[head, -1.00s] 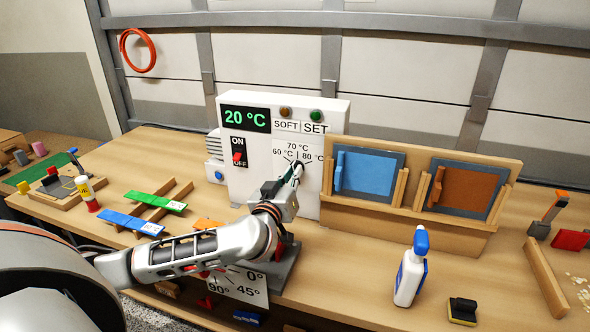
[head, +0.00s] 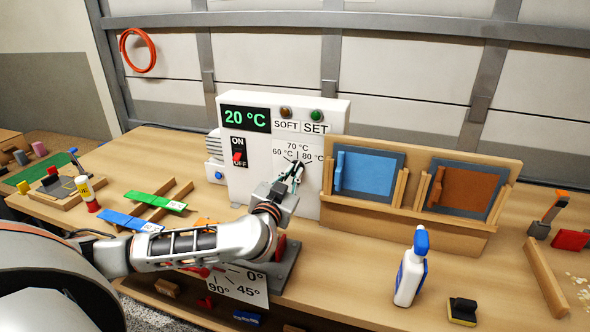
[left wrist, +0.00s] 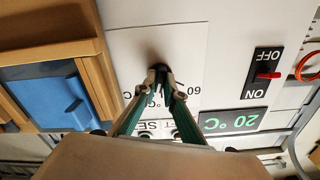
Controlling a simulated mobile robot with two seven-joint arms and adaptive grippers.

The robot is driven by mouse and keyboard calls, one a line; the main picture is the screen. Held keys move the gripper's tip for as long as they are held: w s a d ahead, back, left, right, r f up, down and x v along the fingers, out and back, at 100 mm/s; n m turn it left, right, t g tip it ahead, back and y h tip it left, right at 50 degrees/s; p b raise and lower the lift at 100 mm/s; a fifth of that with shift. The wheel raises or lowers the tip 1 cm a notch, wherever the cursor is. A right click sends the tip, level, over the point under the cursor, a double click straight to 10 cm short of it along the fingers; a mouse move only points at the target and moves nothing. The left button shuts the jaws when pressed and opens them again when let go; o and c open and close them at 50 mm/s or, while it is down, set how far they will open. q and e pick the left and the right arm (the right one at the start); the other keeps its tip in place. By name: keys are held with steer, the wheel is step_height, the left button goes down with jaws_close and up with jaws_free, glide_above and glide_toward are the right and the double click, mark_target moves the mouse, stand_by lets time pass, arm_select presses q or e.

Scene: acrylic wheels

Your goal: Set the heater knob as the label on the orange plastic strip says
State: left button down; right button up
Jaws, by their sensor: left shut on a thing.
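The white heater (head: 285,105) stands at the back of the bench with a 20 °C display. Its dial face is marked 60 °C, 70 °C and 80 °C. My left gripper (head: 297,170) is at the dial, shut on the dark heater knob (left wrist: 158,70); its green-sided fingers (left wrist: 160,88) meet there in the left wrist view. The fingers mostly cover the knob, so I cannot tell its setting. The orange plastic strip (head: 208,223) lies on the bench behind my left arm, mostly hidden; its label is not readable. My right gripper is not in view.
The red ON/OFF switch (head: 239,157) is left of the dial. A wooden rack with blue (head: 368,172) and brown (head: 463,190) panels stands close on the right. Green (head: 155,199) and blue (head: 130,221) strips lie left. A spray bottle (head: 411,270) stands at the front right.

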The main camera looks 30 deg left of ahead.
arm_select(q)
steer(key=m, duration=0.3)
steer(key=m, duration=0.4)
steer(key=shift+m, duration=0.3)
stand_by(0.3)
steer(key=shift+m, duration=0.3)
steer(key=c, duration=2)
jaws_free()
